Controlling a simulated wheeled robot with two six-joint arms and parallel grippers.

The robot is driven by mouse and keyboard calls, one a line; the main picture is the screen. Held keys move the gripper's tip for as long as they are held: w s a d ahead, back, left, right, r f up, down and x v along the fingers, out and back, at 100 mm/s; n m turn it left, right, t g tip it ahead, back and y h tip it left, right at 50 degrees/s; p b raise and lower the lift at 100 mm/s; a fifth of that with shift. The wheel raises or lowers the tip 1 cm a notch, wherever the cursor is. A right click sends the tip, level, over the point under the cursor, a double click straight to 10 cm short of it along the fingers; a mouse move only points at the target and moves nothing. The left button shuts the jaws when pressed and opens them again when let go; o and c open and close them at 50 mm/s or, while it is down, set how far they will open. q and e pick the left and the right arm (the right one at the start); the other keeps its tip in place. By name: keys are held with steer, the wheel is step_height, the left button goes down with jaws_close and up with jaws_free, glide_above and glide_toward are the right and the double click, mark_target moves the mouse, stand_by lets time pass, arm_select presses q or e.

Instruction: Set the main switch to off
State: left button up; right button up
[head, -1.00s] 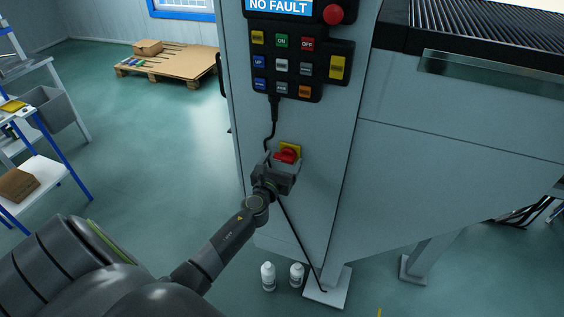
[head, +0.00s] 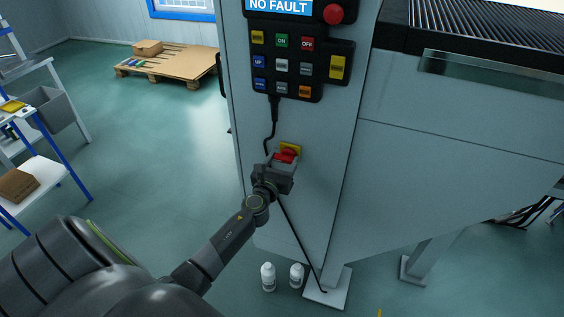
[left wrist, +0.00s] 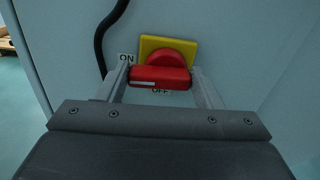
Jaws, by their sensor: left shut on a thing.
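The main switch is a red rotary handle (left wrist: 160,75) on a yellow plate (left wrist: 188,48), mounted on the grey panel. In the left wrist view an ON label (left wrist: 126,58) is at its upper left and an OFF label (left wrist: 161,91) is just below it, partly hidden by the handle. The handle's grip bar lies nearly level in that view. My left gripper (left wrist: 163,80) is shut on the bar, a finger at each end. The red handle (head: 286,156) also shows in the head view, above my left gripper (head: 281,168). My right gripper is out of view.
A keypad (head: 297,65) with coloured buttons and a red knob (head: 333,14) sits above the switch, under a NO FAULT display (head: 278,5). A black cable (head: 271,128) hangs beside the switch. Two white bottles (head: 268,276) (head: 297,275) stand on the floor below.

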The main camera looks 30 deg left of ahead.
arm_select(q)
steer(key=n, duration=0.1)
steer(key=n+b, duration=0.1)
steer(key=n, duration=0.2)
steer(key=shift+f+n+b, duration=0.3)
steer(key=shift+n+b, duration=0.1)
steer(key=shift+d+f+n+b, duration=0.15)
steer(key=shift+n+b, duration=1.2)
steer(key=shift+n, duration=1.8)
steer(key=shift+a+f+n+b, duration=0.15)
steer(key=shift+n+b, duration=1.15)
steer(key=shift+n, duration=1.85)
steer(key=shift+d, duration=0.15)
steer(key=o, duration=1)
